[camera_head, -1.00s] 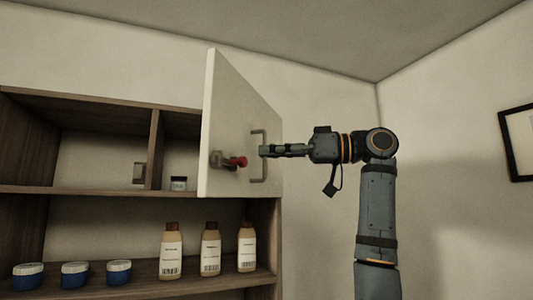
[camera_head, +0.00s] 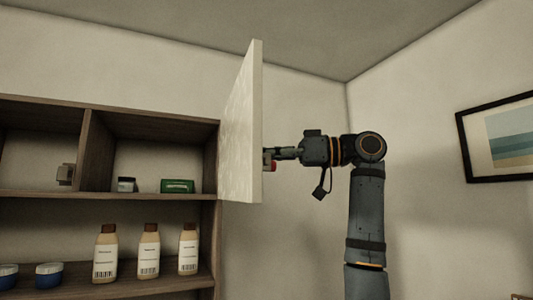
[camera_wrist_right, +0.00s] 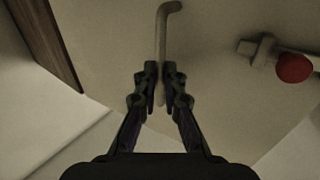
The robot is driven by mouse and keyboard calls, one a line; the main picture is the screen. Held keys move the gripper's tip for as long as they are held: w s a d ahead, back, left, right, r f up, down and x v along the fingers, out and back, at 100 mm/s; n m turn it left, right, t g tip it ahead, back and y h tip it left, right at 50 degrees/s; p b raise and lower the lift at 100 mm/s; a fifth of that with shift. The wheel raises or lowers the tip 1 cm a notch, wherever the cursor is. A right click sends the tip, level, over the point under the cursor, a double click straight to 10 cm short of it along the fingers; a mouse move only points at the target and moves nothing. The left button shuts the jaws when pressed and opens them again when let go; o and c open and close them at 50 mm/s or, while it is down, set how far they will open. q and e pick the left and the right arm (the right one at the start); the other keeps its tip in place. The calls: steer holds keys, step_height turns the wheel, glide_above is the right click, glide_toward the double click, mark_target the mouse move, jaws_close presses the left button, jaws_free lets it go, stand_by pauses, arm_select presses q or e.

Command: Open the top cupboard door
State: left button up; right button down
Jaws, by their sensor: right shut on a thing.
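The top cupboard door (camera_head: 240,125) stands swung open on the right side of the cupboard, seen nearly edge-on in the head view. My right gripper (camera_wrist_right: 160,80) is shut on the bar-shaped door handle (camera_wrist_right: 162,35) in the right wrist view. A latch with a red knob (camera_wrist_right: 293,67) sits on the door face to the right of the handle. In the head view the door hides the handle and my right fingertips; the red knob (camera_head: 268,162) shows just past the door's edge. My left gripper is not in view.
Inside the opened upper compartment are a small jar (camera_head: 127,184) and a green box (camera_head: 177,186). Several brown-capped bottles (camera_head: 148,250) and blue tubs (camera_head: 49,275) stand on the lower shelf. A framed picture (camera_head: 503,139) hangs on the right wall.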

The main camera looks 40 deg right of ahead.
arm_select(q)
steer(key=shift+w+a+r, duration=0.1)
arm_select(e)
steer(key=shift+r, duration=0.2)
steer(key=c, duration=1.8)
jaws_free()
steer(key=shift+w, duration=0.1)
steer(key=shift+o, duration=1.2)
steer(key=shift+w, duration=0.25)
steer(key=shift+o, duration=0.6)
steer(key=shift+w+f, duration=0.25)
steer(key=shift+w, duration=0.25)
steer(key=v, duration=1.2)
steer(key=shift+s, duration=0.2)
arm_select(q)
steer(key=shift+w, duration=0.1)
arm_select(e)
steer(key=shift+w, duration=0.1)
